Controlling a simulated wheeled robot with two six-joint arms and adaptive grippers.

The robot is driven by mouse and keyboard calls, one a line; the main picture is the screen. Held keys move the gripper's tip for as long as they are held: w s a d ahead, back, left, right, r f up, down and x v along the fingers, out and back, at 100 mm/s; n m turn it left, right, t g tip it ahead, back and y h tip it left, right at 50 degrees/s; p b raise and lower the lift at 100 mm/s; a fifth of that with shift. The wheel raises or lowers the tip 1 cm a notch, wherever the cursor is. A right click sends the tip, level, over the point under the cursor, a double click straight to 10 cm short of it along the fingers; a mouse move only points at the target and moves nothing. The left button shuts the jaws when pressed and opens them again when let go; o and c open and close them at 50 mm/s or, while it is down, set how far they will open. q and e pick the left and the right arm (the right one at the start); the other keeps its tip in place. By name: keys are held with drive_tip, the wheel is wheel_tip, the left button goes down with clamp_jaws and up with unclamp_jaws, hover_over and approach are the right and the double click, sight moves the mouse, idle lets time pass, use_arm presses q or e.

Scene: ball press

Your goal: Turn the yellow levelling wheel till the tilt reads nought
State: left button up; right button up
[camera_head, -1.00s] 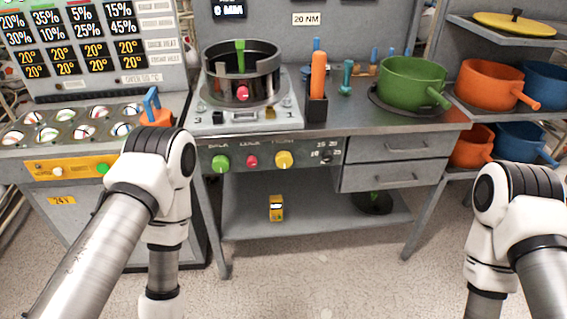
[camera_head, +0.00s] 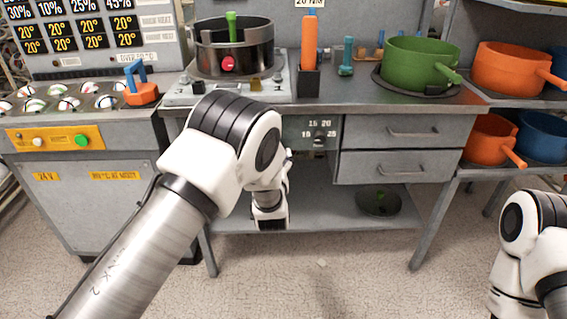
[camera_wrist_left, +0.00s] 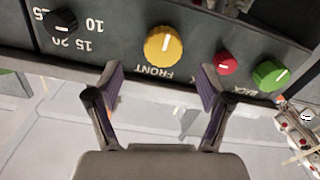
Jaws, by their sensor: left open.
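The yellow levelling wheel (camera_wrist_left: 163,45) is a round knob with a white mark, on the dark panel above the upside-down word FRONT in the left wrist view. My left gripper (camera_wrist_left: 160,85) is open and empty, its two fingers spread on either side just below the wheel in the picture, not visibly touching it. No tilt reading can be made out. My right arm shows at the lower right, its gripper out of view.
A red knob (camera_wrist_left: 223,63) and a green knob (camera_wrist_left: 270,75) sit beside the wheel; a black dial (camera_wrist_left: 60,23) is on the other side. The press pot (camera_head: 233,47) stands above the panel. Drawers (camera_head: 405,131) flank it on the right.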

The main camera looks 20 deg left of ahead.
use_arm(q)
drive_tip(key=x, duration=0.8)
drive_tip(key=shift+s+a+r, duration=0.1)
drive_tip(key=shift+a, duration=0.2)
drive_tip(key=c, duration=1.2)
